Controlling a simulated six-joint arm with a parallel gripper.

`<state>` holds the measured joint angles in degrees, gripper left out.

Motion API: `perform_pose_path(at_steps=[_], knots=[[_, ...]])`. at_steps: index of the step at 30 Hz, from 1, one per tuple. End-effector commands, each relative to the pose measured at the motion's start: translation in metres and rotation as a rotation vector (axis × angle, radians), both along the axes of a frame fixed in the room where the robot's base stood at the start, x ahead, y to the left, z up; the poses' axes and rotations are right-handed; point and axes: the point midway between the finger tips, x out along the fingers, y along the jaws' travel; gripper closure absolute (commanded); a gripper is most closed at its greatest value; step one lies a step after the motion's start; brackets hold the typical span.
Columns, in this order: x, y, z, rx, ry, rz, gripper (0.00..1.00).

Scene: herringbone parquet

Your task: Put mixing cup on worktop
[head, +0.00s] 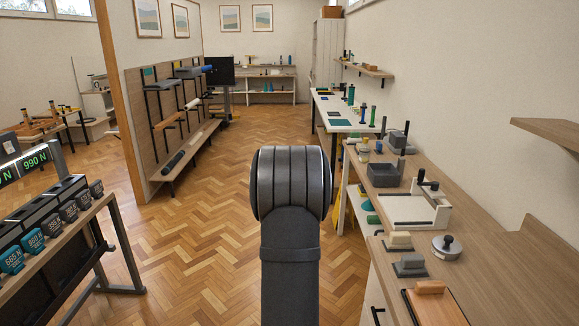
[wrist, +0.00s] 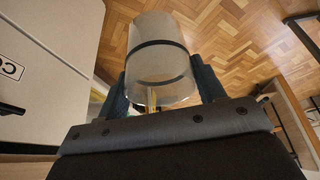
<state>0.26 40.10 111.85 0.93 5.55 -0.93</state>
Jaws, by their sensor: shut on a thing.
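The mixing cup (wrist: 158,62) is a clear, greyish cup with a dark band around it, seen in the wrist view. My gripper (wrist: 160,92) is shut on it, with a dark teal finger on either side. The cup is held in the air, with parquet floor beyond it. In the head view my arm stands in the middle and hides the gripper and the cup. A long wooden worktop (head: 482,245) runs along the right wall.
On the worktop are a grey bin (head: 384,174), a white framed device (head: 414,208), a round metal piece (head: 446,246) and several blocks. A pale cabinet front (wrist: 50,45) is close at left in the wrist view. Floor (head: 190,245) left of my arm is clear.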

Motion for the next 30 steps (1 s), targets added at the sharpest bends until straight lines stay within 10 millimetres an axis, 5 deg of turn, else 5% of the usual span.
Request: perform_pose_path(at_steps=[23, 30], knots=[[0.000, 0.001, -0.001, 0.000, -0.001, 0.003, 0.64], [0.004, -0.038, 0.032, -0.001, -0.007, -0.040, 0.64]])
